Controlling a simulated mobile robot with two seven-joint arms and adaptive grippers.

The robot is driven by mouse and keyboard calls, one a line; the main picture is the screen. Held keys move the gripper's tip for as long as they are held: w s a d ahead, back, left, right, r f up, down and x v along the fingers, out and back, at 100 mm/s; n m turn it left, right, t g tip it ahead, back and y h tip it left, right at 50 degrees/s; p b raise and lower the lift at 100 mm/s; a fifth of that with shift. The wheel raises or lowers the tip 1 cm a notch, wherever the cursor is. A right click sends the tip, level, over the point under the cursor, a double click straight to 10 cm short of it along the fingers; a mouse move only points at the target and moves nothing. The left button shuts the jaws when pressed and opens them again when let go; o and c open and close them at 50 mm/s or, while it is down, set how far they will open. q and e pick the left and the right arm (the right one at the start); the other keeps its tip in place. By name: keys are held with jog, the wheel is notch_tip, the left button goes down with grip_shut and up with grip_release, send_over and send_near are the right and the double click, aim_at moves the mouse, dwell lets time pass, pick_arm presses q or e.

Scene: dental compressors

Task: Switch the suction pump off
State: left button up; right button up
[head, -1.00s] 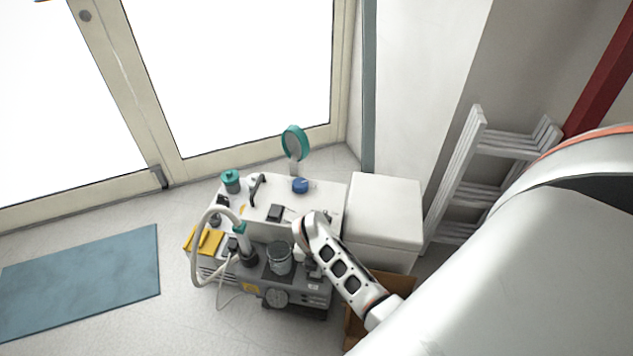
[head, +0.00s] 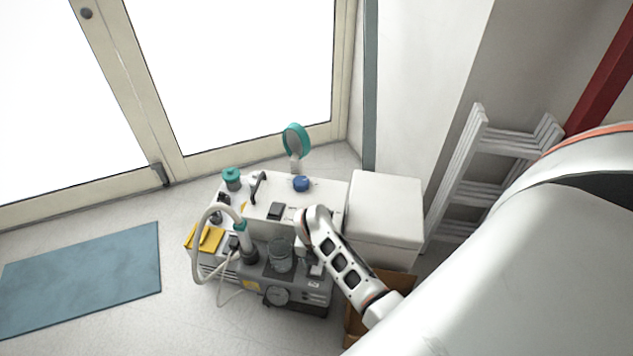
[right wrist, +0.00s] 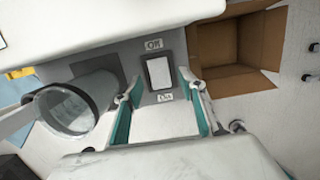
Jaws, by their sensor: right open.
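The suction pump (head: 304,295) is a grey unit on the floor, with a clear jar (head: 280,257), a round gauge (head: 277,296) and a hose on it. In the right wrist view, its white rocker switch (right wrist: 158,73) sits on a grey panel between two small labels that seem to read ON and OFF. My right gripper (right wrist: 160,82) is open, its two teal-padded fingers on either side of the switch area. I cannot tell whether it touches the panel, or which way the rocker is tipped. In the head view, my right wrist largely hides the gripper. My left gripper is not in view.
The jar (right wrist: 68,108) stands close beside one finger in the right wrist view. An open cardboard box (right wrist: 237,50) is on the other side. A white cabinet (head: 385,215) stands right of the pump. A white-topped unit (head: 325,198) is behind it.

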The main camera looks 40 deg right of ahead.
aim_at(316, 273)
notch_tip(316, 273, up, 11)
jog(key=a, duration=0.1)
jog(key=shift+s, duration=0.45)
jog(key=shift+f, duration=0.1)
